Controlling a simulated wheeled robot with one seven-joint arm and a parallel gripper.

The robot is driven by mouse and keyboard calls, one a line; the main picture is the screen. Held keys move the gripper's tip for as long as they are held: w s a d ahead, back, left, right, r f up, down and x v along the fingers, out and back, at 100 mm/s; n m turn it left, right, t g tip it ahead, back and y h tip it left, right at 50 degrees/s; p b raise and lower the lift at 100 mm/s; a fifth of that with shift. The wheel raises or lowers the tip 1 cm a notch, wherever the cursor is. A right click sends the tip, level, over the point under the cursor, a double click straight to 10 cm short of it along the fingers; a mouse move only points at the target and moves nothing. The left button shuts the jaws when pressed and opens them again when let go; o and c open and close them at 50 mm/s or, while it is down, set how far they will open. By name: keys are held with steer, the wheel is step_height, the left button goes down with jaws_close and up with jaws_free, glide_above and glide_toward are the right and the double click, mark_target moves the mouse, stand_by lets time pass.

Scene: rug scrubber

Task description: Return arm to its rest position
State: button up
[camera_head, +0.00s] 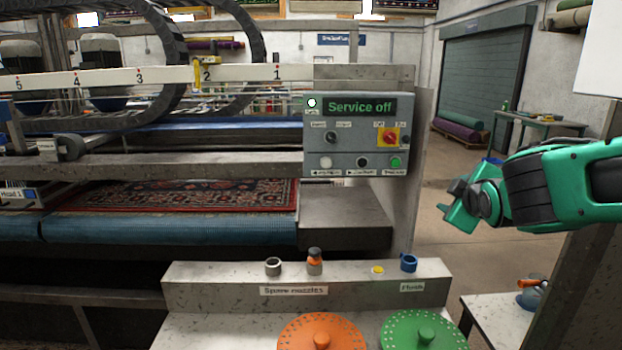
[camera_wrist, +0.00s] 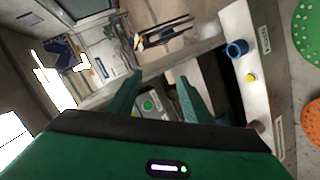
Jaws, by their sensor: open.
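My arm reaches in from the right edge of the head view. My gripper (camera_head: 456,212) hangs in the air to the right of the control panel (camera_head: 355,135) and touches nothing that I can see. In the wrist view its two green fingers stand apart with nothing held between them, so my gripper (camera_wrist: 160,76) is open and empty. Beyond the fingers a grey surface with a round green button (camera_wrist: 148,105) shows. The panel display reads "Service off".
A ledge (camera_head: 215,287) holds spare nozzles and a blue ring (camera_head: 409,262). An orange disc (camera_head: 321,333) and a green disc (camera_head: 423,331) are in front. A patterned rug (camera_head: 180,197) lies in the machine. A white side table (camera_head: 497,315) is below my arm; open floor (camera_head: 450,250) lies behind.

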steer(key=s+d+f+m+g, duration=0.4)
steer(key=s+d+f, duration=0.15)
steer(key=s, duration=0.25)
steer(key=s+d+f+m+g, duration=0.4)
steer(key=s+f+m, duration=0.15)
steer(key=s, duration=0.25)
steer(key=s+a+f+m+g+y, duration=0.1)
steer(key=s+f+m+g, duration=0.1)
steer(key=s, duration=0.7)
steer(key=s+a+f+m+g+y, duration=0.1)
steer(key=s+m, duration=0.4)
steer(key=s, duration=0.5)
steer(key=shift+a+f+g+y, duration=0.35)
steer(key=shift+f+g, duration=0.35)
steer(key=shift+g, duration=0.5)
steer(key=shift+c, duration=1.8)
